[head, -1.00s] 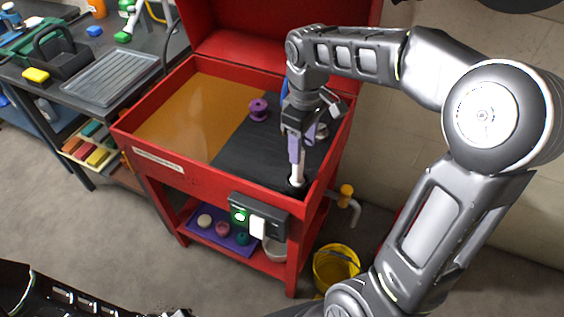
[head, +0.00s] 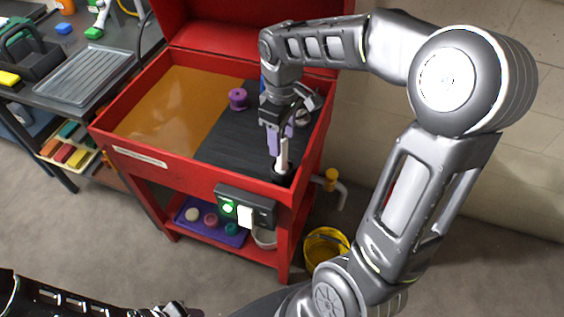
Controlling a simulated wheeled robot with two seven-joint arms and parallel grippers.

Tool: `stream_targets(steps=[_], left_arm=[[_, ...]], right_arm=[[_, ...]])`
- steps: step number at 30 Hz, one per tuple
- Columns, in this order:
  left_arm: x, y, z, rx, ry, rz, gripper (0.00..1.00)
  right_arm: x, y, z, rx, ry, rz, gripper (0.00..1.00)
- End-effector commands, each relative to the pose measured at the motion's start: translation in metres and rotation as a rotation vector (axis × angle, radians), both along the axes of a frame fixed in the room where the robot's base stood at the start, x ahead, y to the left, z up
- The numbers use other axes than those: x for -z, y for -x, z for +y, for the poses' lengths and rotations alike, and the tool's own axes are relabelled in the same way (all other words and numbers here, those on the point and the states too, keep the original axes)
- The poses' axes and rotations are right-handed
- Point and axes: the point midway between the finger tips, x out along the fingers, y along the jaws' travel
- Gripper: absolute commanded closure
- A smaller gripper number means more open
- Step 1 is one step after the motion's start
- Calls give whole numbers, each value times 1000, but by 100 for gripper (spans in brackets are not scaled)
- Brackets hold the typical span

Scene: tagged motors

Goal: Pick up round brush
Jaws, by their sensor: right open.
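What appears to be the round brush (head: 282,173), with a dark round head and a pale upright handle, stands in the front right corner of the red washer's basin. My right gripper (head: 286,138) points down at it. Its lilac-padded fingers are open and apart, with the near finger beside the handle. The gripper partly hides the brush, and I cannot tell whether they touch. My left gripper (head: 172,310) is only partly in view at the bottom edge, and its jaws are unclear.
The red washer (head: 130,140) has raised walls and an open lid behind. A purple spool-like part (head: 238,98) lies in the basin. A control box (head: 245,207) is on its front. A yellow bucket (head: 326,246) stands on the floor at right. A workbench is at left.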

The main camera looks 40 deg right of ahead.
Motion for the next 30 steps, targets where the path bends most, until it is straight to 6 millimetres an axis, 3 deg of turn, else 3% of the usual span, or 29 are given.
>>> stream_targets(steps=[5,15,30], left_arm=[[-2,0,0,0,0,0,64],[-10,1,1,-2,-3,4,64],[-10,1,1,-2,-2,4,64]], right_arm=[[4,0,0,0,0,2,49],[48,0,-1,-1,0,4,49],[52,0,-1,0,0,0,49]])
